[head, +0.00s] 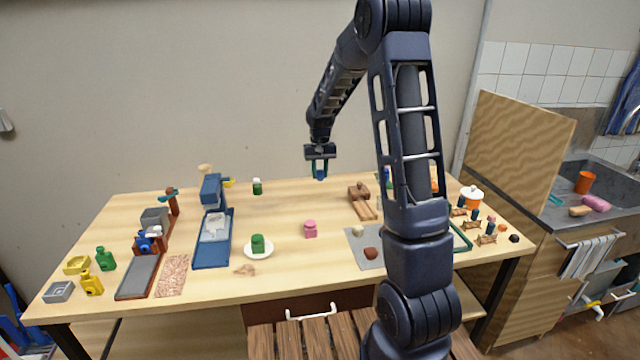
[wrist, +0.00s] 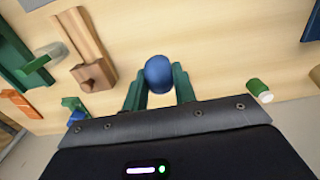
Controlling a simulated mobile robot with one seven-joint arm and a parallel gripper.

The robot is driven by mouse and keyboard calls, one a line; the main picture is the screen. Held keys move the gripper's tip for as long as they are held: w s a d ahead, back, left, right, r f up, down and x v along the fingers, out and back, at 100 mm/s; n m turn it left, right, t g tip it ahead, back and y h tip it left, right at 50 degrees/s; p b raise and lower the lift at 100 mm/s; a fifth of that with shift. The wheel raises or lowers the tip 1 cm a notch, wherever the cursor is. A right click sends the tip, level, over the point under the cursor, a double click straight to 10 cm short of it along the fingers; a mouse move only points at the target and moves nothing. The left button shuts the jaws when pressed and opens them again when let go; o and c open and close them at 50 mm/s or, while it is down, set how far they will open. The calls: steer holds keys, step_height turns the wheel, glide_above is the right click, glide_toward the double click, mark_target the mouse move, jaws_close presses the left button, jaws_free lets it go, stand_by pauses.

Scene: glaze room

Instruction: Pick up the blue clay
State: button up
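The blue clay (wrist: 159,73) is a rounded blue lump between the two green fingers of my gripper (wrist: 159,85) in the wrist view. The fingers press against its left and right sides. In the head view my gripper (head: 320,174) hangs in the air over the back of the table, pointing down. A bit of blue shows between its fingers there, too small to make out well. The gripper is shut on the clay.
The wooden table (head: 290,275) holds a brown wooden tool (head: 360,195), a pink jar (head: 310,229), a white plate (head: 258,254) with a green block, a blue press (head: 212,252) and a grey mat (head: 360,258) with small lumps. The table between pink jar and wall is mostly clear.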

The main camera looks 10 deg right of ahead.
steer(key=shift+r, duration=2.9)
steer(key=shift+c, duration=0.2)
